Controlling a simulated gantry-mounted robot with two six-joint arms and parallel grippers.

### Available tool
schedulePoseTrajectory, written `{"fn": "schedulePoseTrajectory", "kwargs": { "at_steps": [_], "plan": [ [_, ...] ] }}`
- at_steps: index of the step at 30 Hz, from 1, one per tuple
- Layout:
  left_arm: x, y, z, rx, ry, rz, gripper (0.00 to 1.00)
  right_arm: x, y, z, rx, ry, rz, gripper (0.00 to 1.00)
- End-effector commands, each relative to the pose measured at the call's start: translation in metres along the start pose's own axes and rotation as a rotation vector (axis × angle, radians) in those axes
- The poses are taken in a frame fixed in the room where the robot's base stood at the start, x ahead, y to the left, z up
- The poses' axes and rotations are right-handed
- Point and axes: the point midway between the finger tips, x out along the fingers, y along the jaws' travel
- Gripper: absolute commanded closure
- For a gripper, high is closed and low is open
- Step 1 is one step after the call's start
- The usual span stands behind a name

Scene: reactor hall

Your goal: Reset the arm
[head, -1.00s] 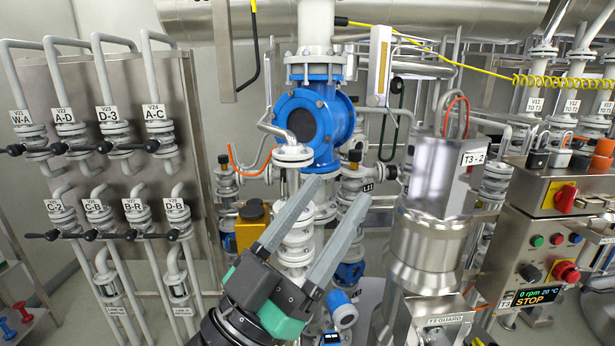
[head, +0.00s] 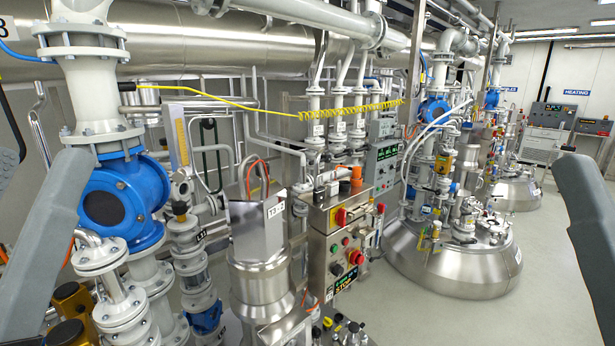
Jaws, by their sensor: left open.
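My left gripper (head: 323,158) is very near the camera in the head view. Nothing is held between the fingers.
A blue valve (head: 120,200) on white pipework stands at the left, partly behind a finger. A steel unit (head: 258,235) and a control box (head: 345,245) reading STOP stand nearer the middle. A domed steel vessel (head: 455,260) stands further right, with open floor around it.

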Motion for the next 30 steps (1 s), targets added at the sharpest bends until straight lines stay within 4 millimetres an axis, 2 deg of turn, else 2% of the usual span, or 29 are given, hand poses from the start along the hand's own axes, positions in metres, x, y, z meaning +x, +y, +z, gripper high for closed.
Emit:
{"fn": "schedulePoseTrajectory", "kwargs": {
  "at_steps": [1, 6, 10, 14, 30],
  "plan": [
    [0.04, 0.0, -0.036, 0.0, 0.0, 0.0, 0.34, 0.04, 0.0, -0.036, 0.0, 0.0, 0.0, 0.06],
    [0.101, 0.0, -0.092, 0.0, -0.001, 0.0, 0.34, 0.101, 0.0, -0.092, 0.0, -0.001, 0.0, 0.06],
    [0.135, -0.001, -0.124, 0.0, 0.0, 0.0, 0.34, 0.135, 0.001, -0.124, 0.0, 0.0, 0.0, 0.06],
    [0.145, -0.001, -0.133, 0.0, -0.001, 0.0, 0.34, 0.145, 0.001, -0.133, 0.0, -0.001, 0.0, 0.06],
    [0.141, -0.001, -0.129, 0.0, -0.002, 0.0, 0.34, 0.141, 0.001, -0.129, 0.0, -0.002, 0.0, 0.06]
  ]
}}
